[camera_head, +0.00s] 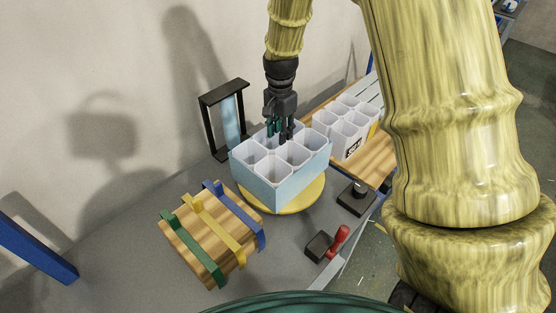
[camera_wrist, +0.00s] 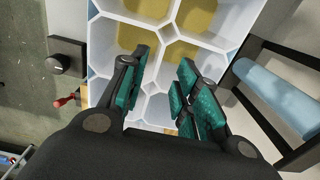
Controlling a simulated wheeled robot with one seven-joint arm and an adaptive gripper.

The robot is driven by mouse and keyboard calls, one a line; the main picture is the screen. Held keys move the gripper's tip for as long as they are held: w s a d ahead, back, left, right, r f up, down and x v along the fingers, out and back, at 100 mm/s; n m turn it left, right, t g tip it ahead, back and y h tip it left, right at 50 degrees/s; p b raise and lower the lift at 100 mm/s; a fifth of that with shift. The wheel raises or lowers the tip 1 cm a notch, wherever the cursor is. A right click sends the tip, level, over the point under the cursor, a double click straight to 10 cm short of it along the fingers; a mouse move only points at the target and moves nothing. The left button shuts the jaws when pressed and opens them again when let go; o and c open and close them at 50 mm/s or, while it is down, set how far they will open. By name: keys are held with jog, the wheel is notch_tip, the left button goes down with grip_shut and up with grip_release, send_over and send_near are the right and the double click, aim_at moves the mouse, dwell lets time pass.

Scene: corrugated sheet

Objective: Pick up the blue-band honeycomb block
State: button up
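The blue-band honeycomb block (camera_head: 296,181) stands upright on a round yellow disc (camera_head: 308,200) on the grey table. It has a light blue band around white open cells. In the wrist view its white cell walls (camera_wrist: 103,45) fill the upper middle, with yellow showing through several cells. My gripper (camera_head: 281,132) points down over the far part of the block. In the wrist view the teal-padded fingers of my gripper (camera_wrist: 164,68) are apart, with a cell wall showing between them. Whether the fingertips reach into the cells or touch a wall is unclear.
A second white honeycomb block (camera_head: 338,139) stands on a wooden board (camera_head: 374,163) behind. A black frame with a pale blue panel (camera_head: 229,121) is close left.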

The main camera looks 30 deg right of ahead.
aim_at(282, 147)
jog(key=shift+s+d+f+p, duration=0.15)
jog(key=shift+f+p, duration=0.5)
jog(key=shift+f, duration=0.75)
jog(key=shift+d+f+p, duration=0.2)
jog(key=shift+f+p, duration=0.7)
jog(key=shift+f, duration=1.25)
grip_shut()
jog(key=shift+r, duration=0.1)
